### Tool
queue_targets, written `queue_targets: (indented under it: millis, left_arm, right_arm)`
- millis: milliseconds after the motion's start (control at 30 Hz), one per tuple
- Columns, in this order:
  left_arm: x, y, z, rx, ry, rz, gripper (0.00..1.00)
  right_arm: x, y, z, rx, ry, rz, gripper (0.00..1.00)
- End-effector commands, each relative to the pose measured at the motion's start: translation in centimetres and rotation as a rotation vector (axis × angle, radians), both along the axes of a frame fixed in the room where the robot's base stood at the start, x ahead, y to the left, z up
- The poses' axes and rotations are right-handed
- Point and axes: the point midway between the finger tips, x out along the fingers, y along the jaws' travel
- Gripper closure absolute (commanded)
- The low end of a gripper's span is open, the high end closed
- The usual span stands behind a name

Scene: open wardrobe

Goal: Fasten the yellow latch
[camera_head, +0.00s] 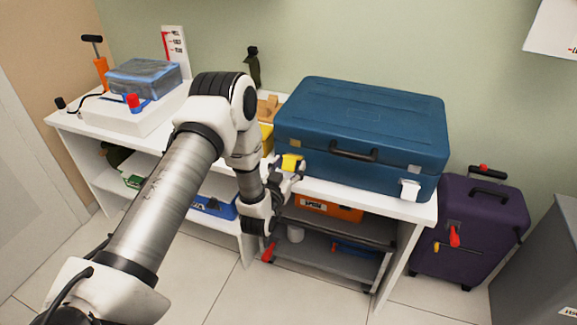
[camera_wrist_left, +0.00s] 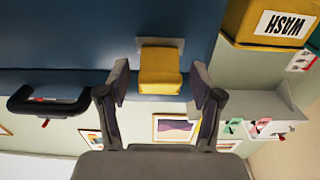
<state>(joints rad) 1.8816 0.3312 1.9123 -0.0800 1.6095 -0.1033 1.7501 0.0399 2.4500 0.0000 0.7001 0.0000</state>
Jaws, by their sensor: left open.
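The blue case (camera_head: 365,115) stands on the white shelf top with its lid down. Its yellow latch (camera_head: 291,161) is on the front, left of the dark handle (camera_head: 354,151). My left gripper (camera_head: 290,173) is at the latch, partly covering it in the head view. In the left wrist view the latch (camera_wrist_left: 160,72) is a yellow block by a pale plate on the blue case front (camera_wrist_left: 60,35). The open fingers of my left gripper (camera_wrist_left: 160,88) stand on either side of it, with visible gaps. Whether the latch is fastened I cannot tell. My right gripper is out of view.
A white latch (camera_head: 410,189) is at the case's right. A yellow box (camera_wrist_left: 275,22) is beside the case. A purple suitcase (camera_head: 466,225) stands on the floor at right. An orange case (camera_head: 328,208) lies on the shelf below. The floor in front is clear.

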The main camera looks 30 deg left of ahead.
Motion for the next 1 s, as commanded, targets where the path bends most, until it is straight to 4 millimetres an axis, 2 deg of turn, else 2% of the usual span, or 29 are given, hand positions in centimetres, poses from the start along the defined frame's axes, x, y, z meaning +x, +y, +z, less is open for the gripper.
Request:
queue_targets:
  millis: [33,67,100,200,467,633,767,1000]
  left_arm:
    - [0.0,0.0,0.0,0.0,0.0,0.0,0.34]
    - [0.0,0.0,0.0,0.0,0.0,0.0,0.41]
    - [0.0,0.0,0.0,0.0,0.0,0.0,0.56]
    - [0.0,0.0,0.0,0.0,0.0,0.0,0.88]
    - [0.0,0.0,0.1,-0.002,0.007,0.0,0.88]
    - [0.0,0.0,0.6,-0.011,0.041,0.0,0.88]
    - [0.1,0.0,1.2,-0.024,0.096,0.0,0.88]
    - [0.3,0.1,2.4,-0.065,0.266,0.0,0.88]
  right_arm:
    - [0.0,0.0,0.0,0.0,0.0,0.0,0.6]
    - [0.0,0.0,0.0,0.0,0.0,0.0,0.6]
    - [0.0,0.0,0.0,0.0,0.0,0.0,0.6]
    - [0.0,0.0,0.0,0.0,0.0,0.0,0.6]
    - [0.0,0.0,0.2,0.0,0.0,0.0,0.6]
    - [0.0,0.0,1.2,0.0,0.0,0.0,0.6]
    - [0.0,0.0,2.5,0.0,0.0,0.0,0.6]
    - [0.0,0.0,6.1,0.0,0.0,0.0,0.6]
